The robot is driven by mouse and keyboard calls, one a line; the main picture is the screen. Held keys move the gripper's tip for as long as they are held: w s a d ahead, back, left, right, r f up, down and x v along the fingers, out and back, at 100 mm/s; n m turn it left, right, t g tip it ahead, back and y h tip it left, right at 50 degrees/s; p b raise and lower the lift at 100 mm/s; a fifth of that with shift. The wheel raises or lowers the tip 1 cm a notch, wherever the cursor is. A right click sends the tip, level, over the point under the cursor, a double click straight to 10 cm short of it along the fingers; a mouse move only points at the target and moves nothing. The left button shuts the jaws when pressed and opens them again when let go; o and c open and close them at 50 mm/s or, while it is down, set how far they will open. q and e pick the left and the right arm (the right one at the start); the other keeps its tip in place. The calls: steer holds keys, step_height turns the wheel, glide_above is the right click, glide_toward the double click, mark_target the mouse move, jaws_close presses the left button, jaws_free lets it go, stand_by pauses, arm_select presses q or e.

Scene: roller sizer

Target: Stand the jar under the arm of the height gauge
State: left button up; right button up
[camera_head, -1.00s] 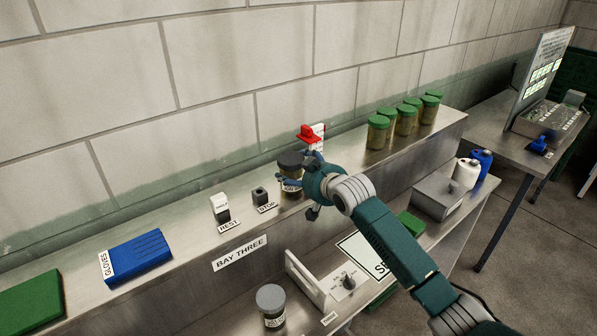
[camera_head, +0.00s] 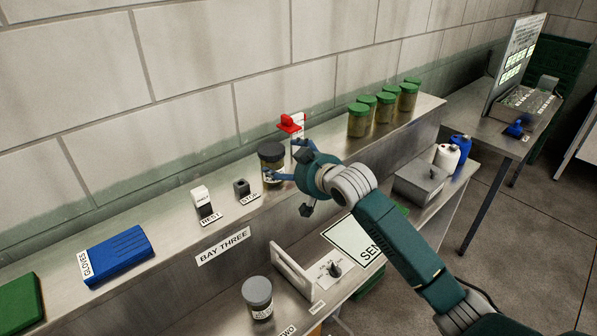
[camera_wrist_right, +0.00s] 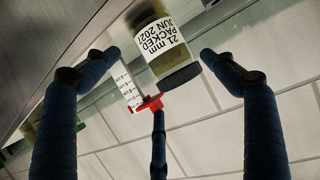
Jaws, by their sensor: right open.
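A dark-lidded jar (camera_head: 271,164) stands upright on the raised shelf. In the wrist view the jar (camera_wrist_right: 160,45) shows a white label reading 21 mm. The height gauge has a white scale (camera_wrist_right: 127,85) and a red arm (camera_head: 290,123), which also shows in the wrist view (camera_wrist_right: 149,104). The arm is higher than the lid, behind and slightly right of the jar in the head view. I cannot tell whether the lid is directly beneath it. My right gripper (camera_head: 284,162) is open at the jar's right side, its fingers spread in the wrist view (camera_wrist_right: 158,75). My left gripper is out of view.
Several green-lidded jars (camera_head: 358,122) stand right of the gauge. A grey-lidded jar (camera_head: 258,298) and white-framed sizer (camera_head: 293,270) are on the lower bench.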

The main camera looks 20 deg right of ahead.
steer(key=b+v, duration=0.1)
steer(key=v, duration=0.5)
steer(key=shift+s, duration=0.15)
